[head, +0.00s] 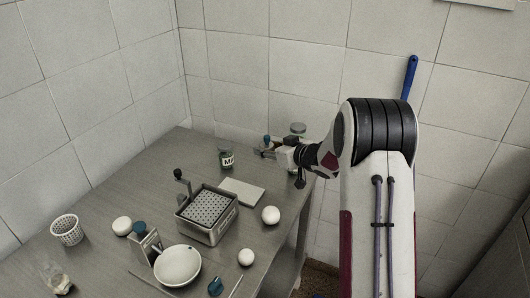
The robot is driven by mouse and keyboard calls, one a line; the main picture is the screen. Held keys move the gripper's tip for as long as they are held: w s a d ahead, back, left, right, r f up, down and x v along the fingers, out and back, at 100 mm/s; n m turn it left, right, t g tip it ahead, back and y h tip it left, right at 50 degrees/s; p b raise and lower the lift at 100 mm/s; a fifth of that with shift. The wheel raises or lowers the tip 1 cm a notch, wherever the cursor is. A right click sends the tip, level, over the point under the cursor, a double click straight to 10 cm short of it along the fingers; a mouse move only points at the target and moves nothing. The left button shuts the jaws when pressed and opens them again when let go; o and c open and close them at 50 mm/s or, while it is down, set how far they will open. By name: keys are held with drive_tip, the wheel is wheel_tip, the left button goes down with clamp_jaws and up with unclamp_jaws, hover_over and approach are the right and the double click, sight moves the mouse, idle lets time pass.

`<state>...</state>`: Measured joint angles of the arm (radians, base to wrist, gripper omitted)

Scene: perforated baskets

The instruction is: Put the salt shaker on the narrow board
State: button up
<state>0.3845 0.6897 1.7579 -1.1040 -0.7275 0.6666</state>
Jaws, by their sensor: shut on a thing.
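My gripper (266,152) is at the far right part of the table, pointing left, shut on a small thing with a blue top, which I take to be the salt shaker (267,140). The fingers hide much of it. It looks upright; its height above the table is hard to tell. The narrow board (242,192) is a pale flat slab on the table, nearer the camera and a little left of my gripper. Its top looks bare.
A dark-labelled jar (226,157) stands behind the board. A metal box with a perforated top and crank (207,214) is close at its front left. A white ball (270,215) lies in front. Another jar (298,129) is behind my gripper. A bowl (177,266) stands nearer.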

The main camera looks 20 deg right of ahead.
drive_tip(key=s+a+r, duration=0.1)
drive_tip(key=s+a, duration=0.4)
drive_tip(key=a, duration=0.3)
drive_tip(key=shift+a+r, duration=0.25)
drive_tip(key=shift+r, duration=0.05)
drive_tip(key=shift+f, duration=0.15)
hover_over(248, 194)
drive_tip(key=shift+w+f, duration=0.15)
drive_tip(key=shift+f, duration=2.85)
drive_tip(key=shift+f, duration=1.85)
drive_tip(key=shift+f, duration=0.15)
